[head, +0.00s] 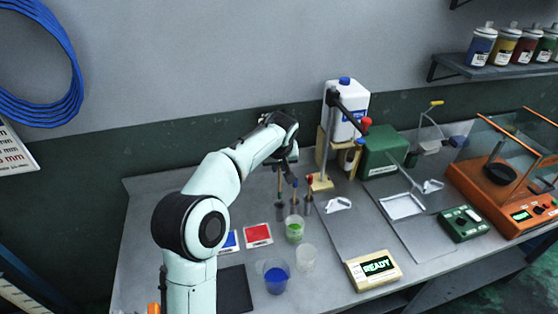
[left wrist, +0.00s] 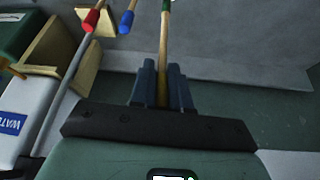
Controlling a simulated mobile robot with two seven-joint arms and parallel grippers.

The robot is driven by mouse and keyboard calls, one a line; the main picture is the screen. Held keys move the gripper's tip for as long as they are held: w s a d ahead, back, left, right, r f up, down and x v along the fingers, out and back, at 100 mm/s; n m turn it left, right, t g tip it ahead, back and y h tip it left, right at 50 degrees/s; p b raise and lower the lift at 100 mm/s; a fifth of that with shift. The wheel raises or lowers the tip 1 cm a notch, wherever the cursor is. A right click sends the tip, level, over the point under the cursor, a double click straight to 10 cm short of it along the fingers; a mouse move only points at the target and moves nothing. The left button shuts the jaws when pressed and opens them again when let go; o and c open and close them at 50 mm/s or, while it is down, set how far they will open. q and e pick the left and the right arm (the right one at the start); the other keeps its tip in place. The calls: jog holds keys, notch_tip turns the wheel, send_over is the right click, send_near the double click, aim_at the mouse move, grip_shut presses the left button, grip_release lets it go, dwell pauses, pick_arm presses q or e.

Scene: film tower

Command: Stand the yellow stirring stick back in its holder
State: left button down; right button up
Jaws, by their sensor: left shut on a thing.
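My left gripper (head: 284,166) is above the row of sticks at the back of the bench. In the left wrist view its fingers (left wrist: 163,85) are shut on the yellow stirring stick (left wrist: 164,45), a wood-coloured shaft with a green part at the picture's top edge. In the head view the stick (head: 280,184) hangs upright below the gripper, over the leftmost dark tube of the holder (head: 280,213). I cannot tell whether its lower end is inside. A blue-topped stick (head: 295,184) and a red-topped stick (head: 310,181) stand to its right. My right gripper is not in view.
A cup with green liquid (head: 295,229), a clear cup (head: 306,257) and a cup of blue liquid (head: 276,276) stand in front of the holder. A stand with a dark arm (head: 327,130) and a white water jug (head: 352,95) are behind right. Red card (head: 258,234) lies left.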

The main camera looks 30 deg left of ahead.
aim_at(279, 184)
pick_arm(q)
notch_tip(279, 184, down, 2)
jog(key=shift+s+f, duration=0.1)
jog(key=shift+s, duration=0.05)
jog(key=shift+f+b, duration=1.4)
jog(key=shift+f, duration=1.6)
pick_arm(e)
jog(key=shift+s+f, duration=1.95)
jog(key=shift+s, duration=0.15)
pick_arm(q)
jog(key=c, duration=1)
grip_release()
jog(key=v, duration=1.3)
jog(key=shift+d+r, duration=0.1)
jog(key=shift+r, duration=0.05)
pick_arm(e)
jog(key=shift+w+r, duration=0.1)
